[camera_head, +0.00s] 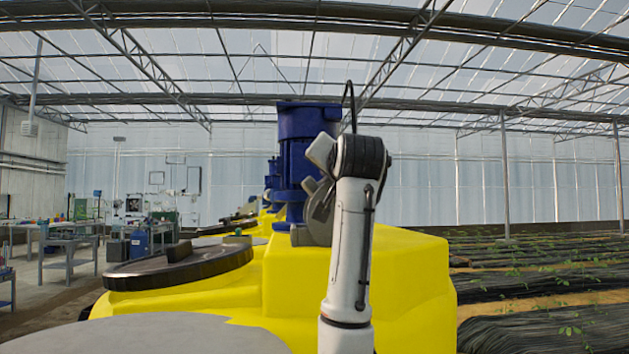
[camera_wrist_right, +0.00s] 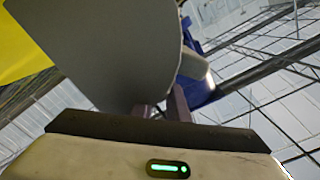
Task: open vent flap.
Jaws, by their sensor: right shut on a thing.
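A grey rounded plate, which looks like the vent flap (camera_head: 317,222), stands raised beside the blue motor, above the yellow tank. It also fills the upper left of the right wrist view (camera_wrist_right: 110,45). My right gripper (camera_wrist_right: 165,105) is shut on the edge of this vent flap; the jaws are small and partly hidden there. In the head view my right arm rises in front of the tank and bends over at the wrist, covering part of the flap. The flap's hinge is hidden. My left gripper is in neither view.
The yellow tank (camera_head: 400,275) fills the middle, with the tall blue motor (camera_head: 303,150) close behind the flap. A dark round lid (camera_head: 180,268) lies to the left. Workbenches (camera_head: 68,262) stand far left; plant beds (camera_head: 545,280) lie to the right.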

